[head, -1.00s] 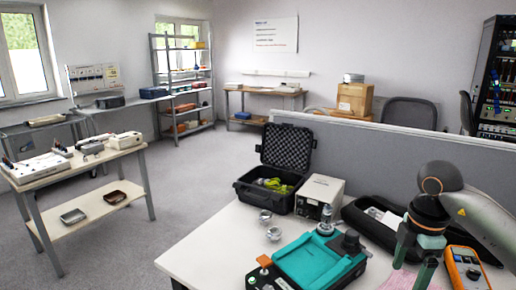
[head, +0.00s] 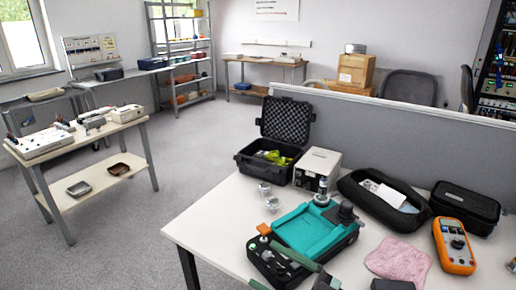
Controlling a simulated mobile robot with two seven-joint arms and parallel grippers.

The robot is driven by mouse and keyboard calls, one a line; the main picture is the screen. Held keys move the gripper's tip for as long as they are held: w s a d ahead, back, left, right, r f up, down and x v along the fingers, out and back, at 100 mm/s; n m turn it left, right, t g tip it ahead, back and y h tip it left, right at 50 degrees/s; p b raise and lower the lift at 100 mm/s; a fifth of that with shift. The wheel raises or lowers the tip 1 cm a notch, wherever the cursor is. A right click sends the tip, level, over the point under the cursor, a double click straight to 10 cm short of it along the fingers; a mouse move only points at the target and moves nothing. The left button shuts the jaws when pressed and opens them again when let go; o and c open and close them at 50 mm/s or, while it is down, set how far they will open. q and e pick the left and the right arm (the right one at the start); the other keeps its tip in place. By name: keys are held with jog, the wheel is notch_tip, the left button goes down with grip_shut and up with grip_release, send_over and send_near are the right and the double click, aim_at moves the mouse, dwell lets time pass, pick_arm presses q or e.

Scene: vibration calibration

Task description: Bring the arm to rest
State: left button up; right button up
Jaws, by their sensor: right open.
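My right gripper (head: 268,264) shows at the bottom edge of the head view. Its two greenish fingers are spread apart and nothing shows between them. They appear in front of the black tray part of a teal device (head: 305,232) on the white table; I cannot tell whether they touch it. The rest of my right arm is mostly cut off by the bottom edge. My left gripper is not in view.
On the white table (head: 205,222) are an open black case (head: 262,172), a grey box (head: 318,166), a black pouch (head: 385,198), a black case (head: 465,205), an orange meter (head: 454,246) and a pink cloth (head: 398,260). A grey partition (head: 420,140) stands behind.

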jog(key=s+d+f+m+t+h+p, duration=0.1)
jog(key=d+f+m+t+h, duration=0.2)
jog(key=d+f+m+h, duration=0.35)
jog(key=s+d+f+m+t+h+p, duration=0.1)
jog(key=s+d+f+m+t+h, duration=0.2)
jog(key=f+m+h, duration=0.6)
jog(key=s+d+f+g, duration=0.2)
jog(key=s+f+g, duration=0.1)
jog(key=s+f, duration=0.3)
jog(key=s+d+f+g+h, duration=0.1)
jog(key=s+d+f+g, duration=0.1)
jog(key=s+f, duration=0.3)
jog(key=shift+s+d+f+g, duration=0.15)
jog(key=shift+s+f+g, duration=0.2)
jog(key=shift+f+g, duration=0.25)
jog(key=shift+n, duration=0.25)
jog(key=shift+c, duration=0.3)
